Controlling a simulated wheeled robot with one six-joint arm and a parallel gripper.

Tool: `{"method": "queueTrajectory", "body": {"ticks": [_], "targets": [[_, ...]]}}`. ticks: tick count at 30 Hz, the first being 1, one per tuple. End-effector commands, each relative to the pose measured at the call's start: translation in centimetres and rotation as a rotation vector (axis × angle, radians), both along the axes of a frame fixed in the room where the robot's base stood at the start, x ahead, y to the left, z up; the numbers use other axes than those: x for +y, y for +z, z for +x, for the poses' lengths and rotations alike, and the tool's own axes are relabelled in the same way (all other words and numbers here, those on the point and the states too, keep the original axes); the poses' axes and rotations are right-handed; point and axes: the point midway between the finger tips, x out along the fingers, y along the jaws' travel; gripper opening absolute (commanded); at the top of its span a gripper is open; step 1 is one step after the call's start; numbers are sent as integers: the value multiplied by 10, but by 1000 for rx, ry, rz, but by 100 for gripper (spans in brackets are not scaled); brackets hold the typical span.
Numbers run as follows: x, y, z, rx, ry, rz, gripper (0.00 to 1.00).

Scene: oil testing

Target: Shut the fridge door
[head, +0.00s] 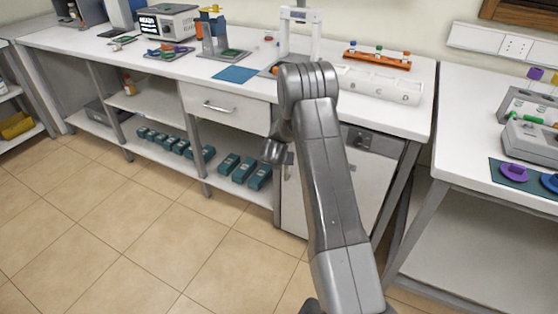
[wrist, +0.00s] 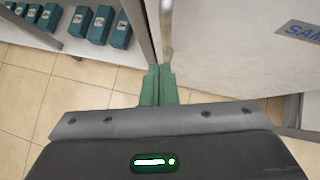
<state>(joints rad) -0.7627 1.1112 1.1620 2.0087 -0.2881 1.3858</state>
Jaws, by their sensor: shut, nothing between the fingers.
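The fridge (head: 372,140) stands under the counter at the right end, partly hidden behind my arm in the head view. Its white door (head: 365,187) shows on both sides of the arm. In the wrist view the door (wrist: 235,55) fills the right half, with part of a blue brand label on it. My gripper (wrist: 158,72) is shut and empty, its green fingertips at the left edge of the door. I cannot tell if they touch it, or whether a small gap is left at the door. In the head view my gripper (head: 274,151) is left of the fridge.
A drawer (head: 225,107) and a lower shelf with several teal boxes (head: 243,170) are left of the fridge. The white counter (head: 150,60) holds lab devices and racks. A second table (head: 465,150) stands at the right. The tiled floor (head: 140,220) in front is clear.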

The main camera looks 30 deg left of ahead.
Motion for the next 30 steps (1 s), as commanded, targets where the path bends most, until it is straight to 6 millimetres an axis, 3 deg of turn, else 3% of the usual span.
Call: {"method": "queueTrajectory", "body": {"ticks": [15, 30], "targets": [[-16, 52, -51, 3, -1, -2, 0], [-18, 60, -60, 3, -1, -3, 0]]}}
